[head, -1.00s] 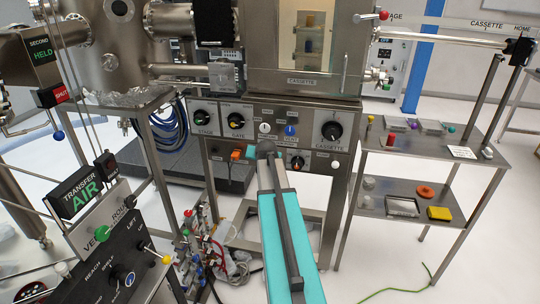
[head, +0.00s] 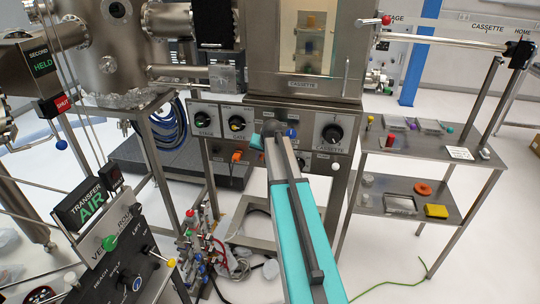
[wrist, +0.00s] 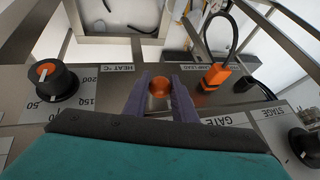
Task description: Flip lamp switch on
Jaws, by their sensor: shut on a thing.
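In the wrist view my gripper (wrist: 160,92) has its two purple fingers on either side of a small round copper-orange knob (wrist: 159,87) on the grey panel, and it is shut on it. The knob sits between the HEAT °C dial and the orange lamp lead plug, and I take it for the lamp switch; any label of its own is hidden. In the head view my arm covers the knob, and only the teal part of my gripper (head: 257,141) shows against the control panel. The orange lamp lead plug (wrist: 218,76) is to the right in the wrist view.
The black HEAT dial (wrist: 50,80) is left of my fingers in the wrist view. STAGE (head: 203,119), GATE (head: 238,123) and CASSETTE (head: 331,134) dials line the panel. A steel shelf (head: 405,165) stands to the right.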

